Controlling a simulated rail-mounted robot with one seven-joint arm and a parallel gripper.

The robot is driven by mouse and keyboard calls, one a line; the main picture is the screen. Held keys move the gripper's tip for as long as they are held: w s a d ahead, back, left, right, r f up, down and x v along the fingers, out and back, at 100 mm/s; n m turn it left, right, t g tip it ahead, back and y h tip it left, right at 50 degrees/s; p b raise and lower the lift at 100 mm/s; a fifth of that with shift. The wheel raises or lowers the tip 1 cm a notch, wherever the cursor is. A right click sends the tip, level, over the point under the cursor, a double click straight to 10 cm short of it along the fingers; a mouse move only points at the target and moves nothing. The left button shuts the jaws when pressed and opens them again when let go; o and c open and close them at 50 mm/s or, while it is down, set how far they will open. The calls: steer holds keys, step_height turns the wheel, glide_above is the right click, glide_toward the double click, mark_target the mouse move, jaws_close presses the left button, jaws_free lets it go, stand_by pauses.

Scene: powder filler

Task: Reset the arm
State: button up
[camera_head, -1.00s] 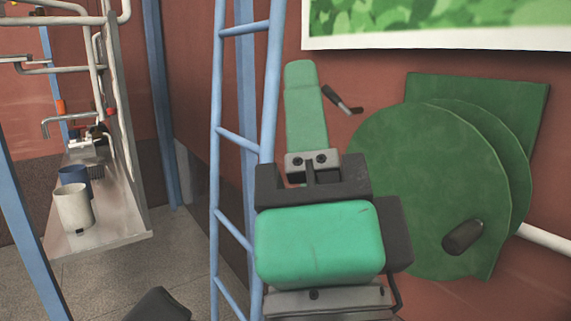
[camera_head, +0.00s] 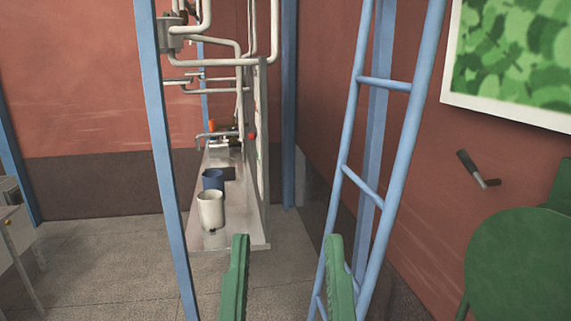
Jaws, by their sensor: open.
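My gripper (camera_head: 287,242) is at the bottom middle of the head view. Its two green fingers point up and stand well apart, with nothing between them. The floor and the foot of the blue ladder show behind them. The rest of my arm is out of the picture below.
A blue ladder (camera_head: 346,170) rises just right of the gripper, and a blue post (camera_head: 163,150) stands to the left. A green disc (camera_head: 520,265) and a black-handled lever (camera_head: 470,164) are at right.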

step_height(320, 180, up, 35)
steer(key=p, duration=3)
steer(key=shift+a+f, duration=0.2)
